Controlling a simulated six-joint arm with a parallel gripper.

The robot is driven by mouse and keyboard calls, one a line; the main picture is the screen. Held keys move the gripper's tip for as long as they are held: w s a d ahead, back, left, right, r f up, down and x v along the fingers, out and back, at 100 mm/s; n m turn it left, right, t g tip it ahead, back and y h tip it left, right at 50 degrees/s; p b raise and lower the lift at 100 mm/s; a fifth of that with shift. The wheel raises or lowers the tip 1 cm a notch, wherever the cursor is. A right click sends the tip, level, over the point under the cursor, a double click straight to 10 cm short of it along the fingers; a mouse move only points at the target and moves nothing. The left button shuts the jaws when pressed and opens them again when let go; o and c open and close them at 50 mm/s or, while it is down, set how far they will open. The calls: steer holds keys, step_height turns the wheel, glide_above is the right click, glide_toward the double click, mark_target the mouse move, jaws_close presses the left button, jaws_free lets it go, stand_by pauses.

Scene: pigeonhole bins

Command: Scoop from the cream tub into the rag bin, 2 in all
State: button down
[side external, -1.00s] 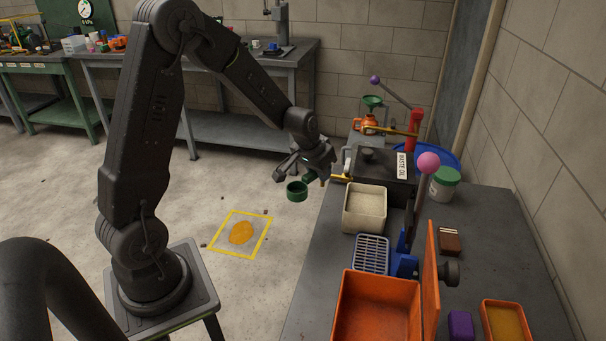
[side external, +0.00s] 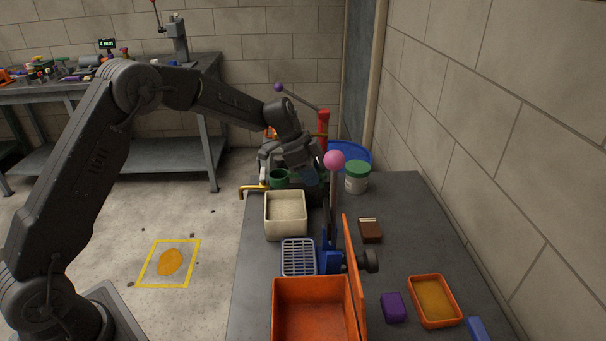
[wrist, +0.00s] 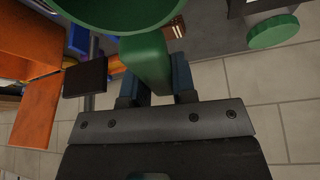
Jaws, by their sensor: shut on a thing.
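My gripper (side external: 290,172) is shut on the handle of a green scoop (side external: 279,178), beyond the cream tub in the side view. In the wrist view the handle of the green scoop (wrist: 147,62) sits between my fingers (wrist: 155,82); its cup is cut off at the top. I cannot see what the cup holds. The cream tub (side external: 286,229) stands open on the bench with pale, grainy stuff inside. The orange bin (side external: 312,283), which appears to be the rag bin, is open at the front, its orange lid (side external: 352,275) upright on its right.
A tall lever with a pink ball (side external: 334,160) rises right of the tub. A blue rack (side external: 298,257) lies between tub and bin. A green-lidded jar (side external: 357,177), brown block (side external: 370,230), purple block (side external: 393,307) and orange tray (side external: 434,300) stand to the right.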

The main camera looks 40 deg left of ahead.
steer(key=t+h, duration=0.1)
steer(key=s+a+h, duration=0.1)
steer(key=a+t+h, duration=0.1)
steer(key=h, duration=0.1)
steer(key=shift+s+a+t, duration=0.15)
steer(key=shift+s+t, duration=0.1)
steer(key=shift+t, duration=0.05)
steer(key=shift+s+a+f+t+h, duration=0.15)
steer(key=shift+s+a+t+h, duration=0.15)
steer(key=shift+t+h, duration=0.25)
steer(key=shift+w+f, duration=0.15)
steer(key=shift+f, duration=3.6)
steer(key=r, duration=0.1)
steer(key=d+r+g+y, duration=0.1)
steer(key=w+r+g+y, duration=0.1)
steer(key=shift+d+r, duration=0.35)
steer(key=r+g+y, duration=0.1)
steer(key=w+d+r+g+y, duration=0.1)
steer(key=y, duration=0.1)
steer(key=shift+d+y, duration=0.15)
steer(key=shift+y, duration=0.1)
steer(key=shift+s, duration=0.1)
